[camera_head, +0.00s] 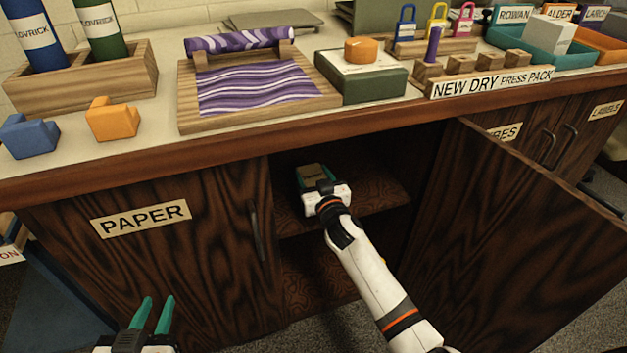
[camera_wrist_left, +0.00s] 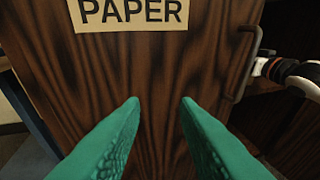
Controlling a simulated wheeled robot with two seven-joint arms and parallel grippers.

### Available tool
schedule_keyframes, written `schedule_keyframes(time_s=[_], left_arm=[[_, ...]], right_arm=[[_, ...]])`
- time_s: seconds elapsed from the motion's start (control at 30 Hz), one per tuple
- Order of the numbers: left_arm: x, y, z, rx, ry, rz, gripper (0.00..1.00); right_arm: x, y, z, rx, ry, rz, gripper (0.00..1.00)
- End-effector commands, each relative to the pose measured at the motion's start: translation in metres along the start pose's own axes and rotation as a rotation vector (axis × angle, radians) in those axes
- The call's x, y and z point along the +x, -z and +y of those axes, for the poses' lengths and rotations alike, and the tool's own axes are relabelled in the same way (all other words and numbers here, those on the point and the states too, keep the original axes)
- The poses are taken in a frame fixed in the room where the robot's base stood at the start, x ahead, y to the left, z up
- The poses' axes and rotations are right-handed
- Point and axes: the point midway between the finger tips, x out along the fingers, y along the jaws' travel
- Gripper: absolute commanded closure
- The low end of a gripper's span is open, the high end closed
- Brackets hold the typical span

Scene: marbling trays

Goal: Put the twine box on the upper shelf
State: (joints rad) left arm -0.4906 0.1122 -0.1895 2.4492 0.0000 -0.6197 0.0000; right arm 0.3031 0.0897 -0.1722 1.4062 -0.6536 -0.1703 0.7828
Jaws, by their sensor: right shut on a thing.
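The twine box (camera_head: 313,173) is a small brownish-green box inside the open cabinet, at the upper shelf (camera_head: 375,190). My right gripper (camera_head: 323,187) reaches into the cabinet and is shut on the box from the front. The gripper hides the box's near side, and I cannot tell whether the box rests on the shelf or is held just above it. My left gripper (camera_head: 153,316) is open and empty, low in front of the PAPER door. In the left wrist view its green fingers (camera_wrist_left: 160,100) are spread apart and point at that door.
The PAPER door (camera_head: 150,255) is closed, left of the opening. An open cabinet door (camera_head: 510,235) stands out to the right of my right arm. The counter (camera_head: 150,145) above holds a purple marbled sheet, a green box, wooden blocks and trays. A lower compartment lies under the shelf.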

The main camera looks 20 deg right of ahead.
Motion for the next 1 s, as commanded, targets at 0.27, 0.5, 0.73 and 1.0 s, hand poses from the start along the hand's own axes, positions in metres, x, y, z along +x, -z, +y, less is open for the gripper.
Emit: schedule_keyframes(time_s=[0.27,0.5,0.73,1.0], left_arm=[[0.0004,-0.0037,-0.0006,0.0,0.001,-0.02,0.72],[0.0012,-0.0092,-0.0013,-0.001,0.003,-0.057,0.72],[0.0011,-0.009,-0.0012,-0.001,0.003,-0.054,0.72],[0.0006,-0.0079,-0.0011,-0.001,0.002,-0.038,0.72]], right_arm=[[0.0002,0.0,0.0001,0.0,0.0,-0.002,0.74],[0.0001,0.0032,0.0,0.0,0.0,0.0,0.39],[0.0,0.0029,0.0,0.0,0.0,0.0,0.19],[0.0001,0.0002,0.0,0.0,0.0,0.0,0.19]])
